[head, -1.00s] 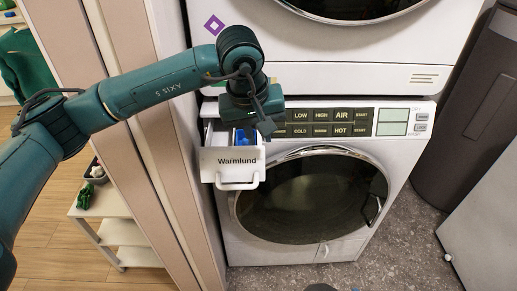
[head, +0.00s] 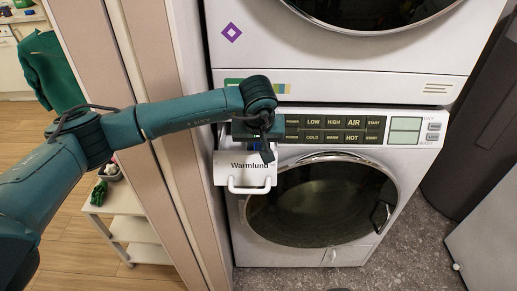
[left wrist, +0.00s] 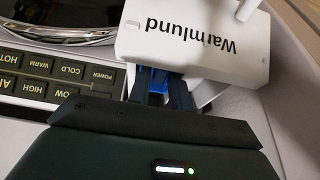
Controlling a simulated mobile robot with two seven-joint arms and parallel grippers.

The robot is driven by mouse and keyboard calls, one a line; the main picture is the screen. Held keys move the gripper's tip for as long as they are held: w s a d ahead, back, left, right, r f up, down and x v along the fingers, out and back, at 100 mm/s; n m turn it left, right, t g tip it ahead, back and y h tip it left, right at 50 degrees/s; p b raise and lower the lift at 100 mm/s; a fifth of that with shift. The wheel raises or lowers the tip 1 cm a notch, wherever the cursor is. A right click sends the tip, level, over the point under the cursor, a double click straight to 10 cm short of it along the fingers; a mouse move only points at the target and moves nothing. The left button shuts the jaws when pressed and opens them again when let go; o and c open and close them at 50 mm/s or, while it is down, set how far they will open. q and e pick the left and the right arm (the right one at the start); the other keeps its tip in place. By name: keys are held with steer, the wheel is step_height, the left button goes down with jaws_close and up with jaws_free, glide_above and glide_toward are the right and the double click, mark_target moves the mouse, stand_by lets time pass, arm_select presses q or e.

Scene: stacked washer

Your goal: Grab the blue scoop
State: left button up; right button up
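The blue scoop (left wrist: 156,79) lies in the pulled-out white drawer marked Warmlund (head: 242,170). In the left wrist view only a small blue patch of it shows between my finger pads. In the head view my arm and the drawer front hide nearly all of it. My left gripper (left wrist: 160,90) points down into the drawer, with its fingers apart and one on each side of the blue. The fingertips are hidden in the drawer, so I cannot tell whether they press on the scoop. My right gripper is not in view.
The washer's control panel (head: 335,128) is right beside the gripper. The dryer (head: 350,55) overhangs just above. The round washer door (head: 325,205) is below right. A pale wall edge (head: 175,110) stands close on the left.

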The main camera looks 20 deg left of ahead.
arm_select(q)
steer(key=shift+x, duration=1.2)
jaws_close()
steer(key=shift+r, duration=0.1)
